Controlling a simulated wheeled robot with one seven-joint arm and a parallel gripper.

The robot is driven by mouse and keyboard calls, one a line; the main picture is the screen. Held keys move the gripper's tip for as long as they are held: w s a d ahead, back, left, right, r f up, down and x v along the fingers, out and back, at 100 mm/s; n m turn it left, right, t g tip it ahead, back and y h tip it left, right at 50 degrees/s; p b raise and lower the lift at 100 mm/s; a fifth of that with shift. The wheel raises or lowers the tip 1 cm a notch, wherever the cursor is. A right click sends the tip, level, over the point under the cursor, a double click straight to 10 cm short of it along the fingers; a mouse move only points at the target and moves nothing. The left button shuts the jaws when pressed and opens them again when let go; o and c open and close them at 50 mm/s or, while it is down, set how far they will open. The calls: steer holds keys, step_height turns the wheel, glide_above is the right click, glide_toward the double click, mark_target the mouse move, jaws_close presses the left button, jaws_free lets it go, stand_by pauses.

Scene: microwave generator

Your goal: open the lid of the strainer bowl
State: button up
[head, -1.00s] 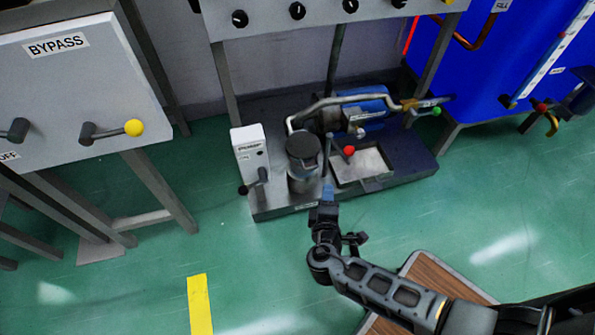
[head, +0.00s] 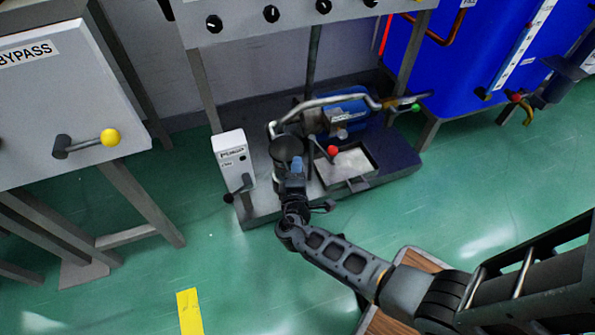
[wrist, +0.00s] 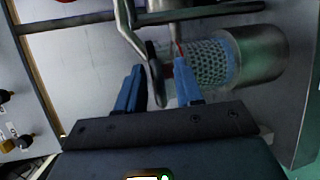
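The strainer bowl is a round upright vessel with a dark round lid (head: 287,149) on the pump skid. In the head view my gripper (head: 297,165) is in front of the lid and hides most of the bowl. In the wrist view the picture is turned sideways. The lid (wrist: 154,75) shows there as a dark disc seen nearly edge-on, between my two blue fingers. The fingers are open, with a gap beside the lid. The bowl (wrist: 262,55) lies to the right, with a perforated mesh (wrist: 208,64) showing. I cannot tell whether the lid is fully seated.
A white switch box (head: 231,158) with a lever stands left of the bowl. A red-knobbed lever (head: 332,151) and a shallow tray (head: 347,168) are to the right. A bent pipe (head: 325,101) and blue motor (head: 345,112) stand behind.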

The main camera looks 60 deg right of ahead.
steer(key=shift+c, duration=0.4)
jaws_close()
steer(key=shift+f, duration=0.1)
